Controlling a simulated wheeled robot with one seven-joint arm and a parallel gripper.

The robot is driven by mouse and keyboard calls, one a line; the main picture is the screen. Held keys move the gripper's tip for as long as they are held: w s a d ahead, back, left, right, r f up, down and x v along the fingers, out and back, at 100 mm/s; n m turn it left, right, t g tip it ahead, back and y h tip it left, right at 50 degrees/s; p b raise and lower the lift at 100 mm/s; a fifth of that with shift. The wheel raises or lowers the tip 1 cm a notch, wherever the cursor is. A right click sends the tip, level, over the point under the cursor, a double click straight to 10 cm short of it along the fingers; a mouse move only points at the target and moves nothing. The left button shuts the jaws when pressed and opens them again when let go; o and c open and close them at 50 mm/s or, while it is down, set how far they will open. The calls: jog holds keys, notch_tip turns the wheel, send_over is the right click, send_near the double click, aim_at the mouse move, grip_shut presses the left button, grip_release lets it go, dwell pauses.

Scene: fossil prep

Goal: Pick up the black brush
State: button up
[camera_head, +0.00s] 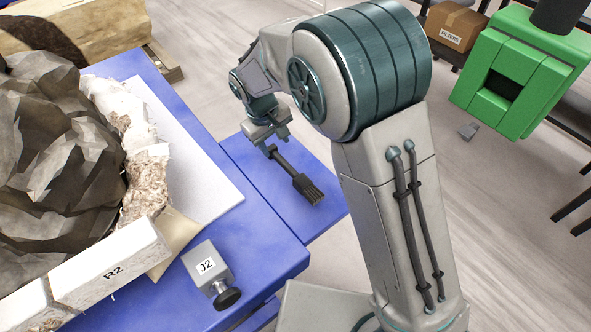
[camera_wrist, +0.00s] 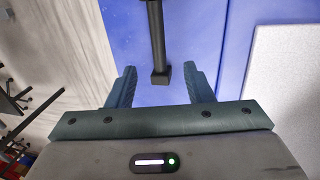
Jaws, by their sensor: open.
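The black brush (camera_head: 297,178) lies on the lower blue surface (camera_head: 329,185) in the head view, its bristle end toward the lower right. My gripper (camera_head: 271,148) is over the handle end of the brush, at its upper left. In the wrist view the brush handle (camera_wrist: 158,40) runs down from the top edge, and its blocky end lies between the two fingers. My gripper (camera_wrist: 160,82) is open there, with a gap on each side of the handle. The bristles are outside the wrist view.
On the higher blue table (camera_head: 262,255) are a grey box marked J2 (camera_head: 205,262), a white board (camera_head: 190,165) and a large dark rock (camera_head: 55,150) in a pale jacket marked R2 (camera_head: 110,270). A green machine (camera_head: 525,70) and a FILTERS box (camera_head: 455,25) stand at the upper right.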

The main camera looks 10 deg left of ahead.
aim_at(282, 160)
notch_tip(282, 160, down, 3)
jog(key=shift+w+r, duration=0.1)
jog(key=shift+w, duration=0.05)
jog(key=shift+w+d+f+p, duration=0.2)
jog(key=shift+f+p, duration=0.05)
jog(key=shift+f, duration=0.75)
jog(key=shift+w+d+f+p, duration=0.2)
jog(key=shift+w+f, duration=0.05)
jog(key=shift+f, duration=0.7)
jog(key=shift+w+d+f+p, duration=0.2)
jog(key=shift+f+p, duration=0.05)
jog(key=shift+f, duration=0.75)
grip_shut()
